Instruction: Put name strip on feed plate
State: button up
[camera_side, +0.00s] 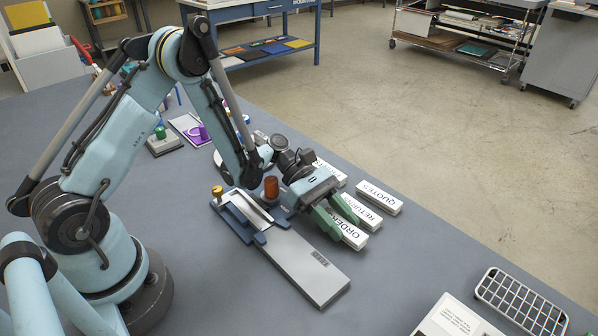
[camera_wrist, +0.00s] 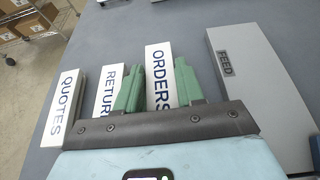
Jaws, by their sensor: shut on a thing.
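My gripper (camera_side: 347,229) has its green fingers shut on the ORDERS name strip (camera_side: 352,237), one finger on each side. In the wrist view, the ORDERS strip (camera_wrist: 158,62) shows between the gripper's fingers (camera_wrist: 160,55). Whether the strip rests on the table or is slightly raised is hard to tell. The grey feed plate (camera_side: 303,268), marked FEED, extends from the laminating device, and its bare top shows. In the wrist view, the feed plate (camera_wrist: 250,115) lies to the right of the fingers.
The RETURNS strip (camera_side: 366,216) and QUOTES strip (camera_side: 378,198) lie beside ORDERS; another strip (camera_side: 330,174) is partly hidden behind my gripper. An amber cylinder (camera_side: 271,188) stands near the plate's device. A wire rack (camera_side: 520,302) and white item (camera_side: 452,318) are at the front right.

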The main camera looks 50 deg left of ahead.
jog(key=r, duration=0.2)
jog(key=s+d+r, duration=0.1)
jog(key=r, duration=0.1)
jog(key=s+d+r, duration=0.5)
jog(key=s+d, duration=0.1)
jog(key=s, duration=0.1)
notch_tip(320, 180, up, 10)
jog(key=n+t+y, duration=0.3)
jog(key=n+t, duration=0.5)
send_over(334, 213)
jog(key=a+r+n+t+y, duration=0.4)
jog(key=a+r+n+y, duration=0.2)
jog(key=a+r, duration=0.4)
jog(key=shift+a, duration=0.4)
jog(key=shift+t, duration=0.3)
